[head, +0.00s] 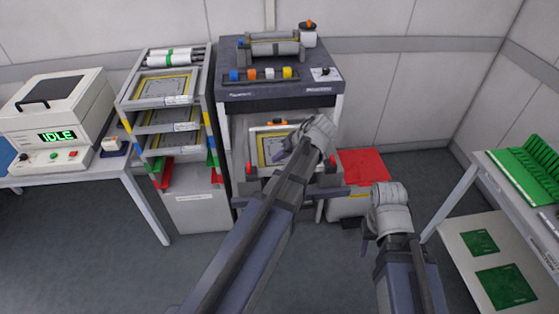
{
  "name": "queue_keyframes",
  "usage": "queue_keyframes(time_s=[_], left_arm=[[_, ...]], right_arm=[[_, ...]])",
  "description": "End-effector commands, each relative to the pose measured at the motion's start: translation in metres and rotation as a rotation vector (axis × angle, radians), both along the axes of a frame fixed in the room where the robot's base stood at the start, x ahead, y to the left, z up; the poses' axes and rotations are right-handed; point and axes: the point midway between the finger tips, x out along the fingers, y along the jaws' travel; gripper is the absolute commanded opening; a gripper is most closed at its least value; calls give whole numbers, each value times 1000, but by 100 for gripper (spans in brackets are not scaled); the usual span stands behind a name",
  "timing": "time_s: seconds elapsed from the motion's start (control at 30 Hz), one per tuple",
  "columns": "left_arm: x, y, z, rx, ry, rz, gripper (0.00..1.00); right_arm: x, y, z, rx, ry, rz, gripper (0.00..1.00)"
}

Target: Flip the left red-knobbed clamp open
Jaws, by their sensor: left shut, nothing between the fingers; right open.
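The left red-knobbed clamp (249,169) is at the left front of the machine's open bay. Its red knob shows, but its lever is too small to tell its position. A matching right red-knobbed clamp (333,162) sits at the bay's right front. Between them lies a framed panel (265,151) with a yellow border, partly hidden by my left arm. My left gripper (284,154) is shut and empty over the panel, right of and above the left clamp in the picture, apart from it. My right gripper (368,238) is low in front of the machine, away from both clamps, and open.
The machine's top (270,90) carries coloured buttons and a roller. A rack of framed panels (165,90) stands close on the left, beside a table with an IDLE display (57,136). A red-topped box (362,166) is at the right. Green boards (525,170) lie further right.

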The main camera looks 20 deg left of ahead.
Motion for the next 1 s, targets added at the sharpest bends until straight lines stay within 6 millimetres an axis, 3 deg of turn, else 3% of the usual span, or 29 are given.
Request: queue_keyframes(time_s=[0.03, 0.33, 0.6, 1.0], left_arm=[[1, 6, -16, 0, -1, 1, 0], [5, 37, -56, 0, 0, 0, 0], [-13, 64, -49, -1, -1, 0, 0], [-16, 71, -49, 0, 0, -2, 0]], right_arm=[[0, 0, -16, 0, 0, 0, 50], [0, 0, -56, 0, 0, 0, 50], [0, 0, -49, 0, 0, 0, 50], [0, 0, -49, 0, 0, 0, 50]])
